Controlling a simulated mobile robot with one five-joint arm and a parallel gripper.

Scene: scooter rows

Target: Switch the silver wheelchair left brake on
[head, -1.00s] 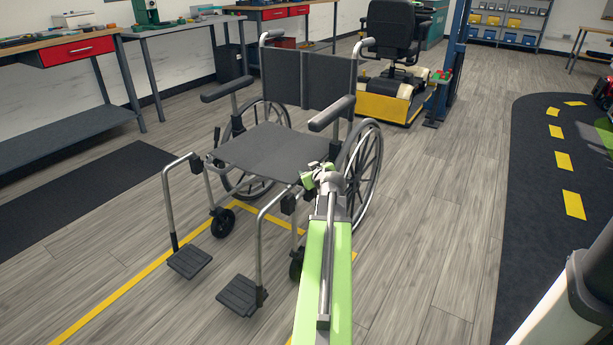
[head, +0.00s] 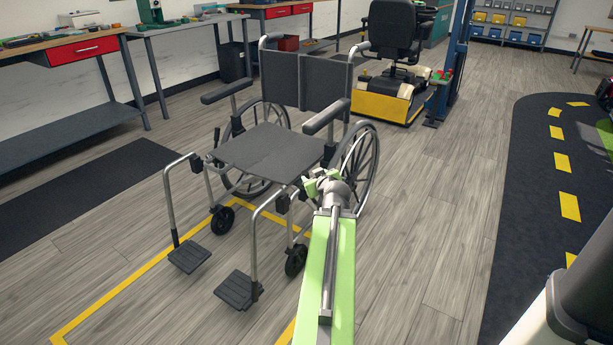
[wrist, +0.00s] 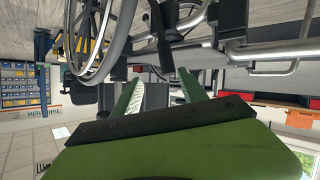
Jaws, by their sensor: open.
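The silver wheelchair (head: 262,150) stands on the wood floor, its footrests toward me, with a black seat and backrest. Its left big wheel (head: 362,160), on the right in the head view, is beside my gripper (head: 316,182). The wheel also shows in the wrist view (wrist: 101,62), which looks upside down. My gripper (wrist: 158,92) is open, with two green fingers apart and nothing clearly between them. A dark upright bar (wrist: 161,35) beside the wheel lies just beyond the fingertips; I cannot tell if it is the brake lever. In the head view my gripper and arm hide the brake area.
A scooter with a yellow base (head: 385,100) stands behind the wheelchair, next to a blue post (head: 455,62). Workbenches (head: 88,52) line the left wall. A dark track (head: 530,210) with yellow dashes is on the right. The floor right of the wheelchair is clear.

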